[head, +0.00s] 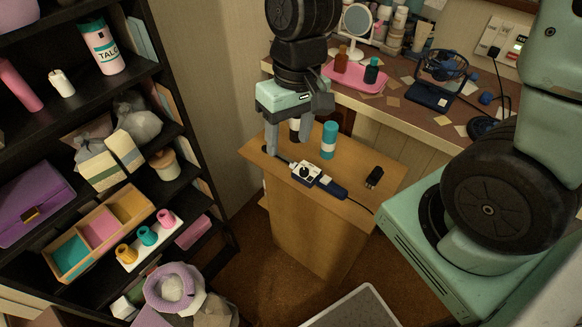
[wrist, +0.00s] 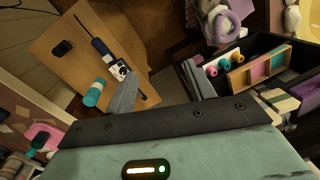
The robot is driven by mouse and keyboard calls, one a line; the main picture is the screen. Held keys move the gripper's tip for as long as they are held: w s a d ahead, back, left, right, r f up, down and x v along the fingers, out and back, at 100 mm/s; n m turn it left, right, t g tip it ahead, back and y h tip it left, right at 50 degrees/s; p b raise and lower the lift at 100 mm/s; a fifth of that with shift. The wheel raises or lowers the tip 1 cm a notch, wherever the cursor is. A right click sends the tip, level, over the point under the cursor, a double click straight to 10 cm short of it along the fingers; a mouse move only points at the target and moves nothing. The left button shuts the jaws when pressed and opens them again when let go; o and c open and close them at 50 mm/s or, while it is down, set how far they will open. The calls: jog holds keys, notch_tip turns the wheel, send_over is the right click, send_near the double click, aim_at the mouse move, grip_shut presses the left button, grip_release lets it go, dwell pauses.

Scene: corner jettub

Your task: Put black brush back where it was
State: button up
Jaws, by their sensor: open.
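A small black object (head: 374,177), possibly the black brush, lies on the right part of the wooden cabinet top (head: 352,165). It also shows in the wrist view (wrist: 62,47), at the upper left; it is too small to make out bristles. My gripper (head: 288,143) is open, pointing down over the cabinet's left end, well left of the black object. In the wrist view my gripper (wrist: 162,70) has nothing between its fingers.
A dark shelf (head: 215,215) is at left. A cluttered counter (head: 400,110) is behind.

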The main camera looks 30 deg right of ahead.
jog(key=s+a+r+n, duration=0.2)
jog(key=s+a+n, duration=0.1)
jog(key=s, duration=0.2)
jog(key=s+a+r+n+h, duration=0.1)
jog(key=s+a+r+n, duration=0.2)
jog(key=s, duration=0.3)
jog(key=shift+n, duration=0.3)
jog(key=shift+r, duration=0.1)
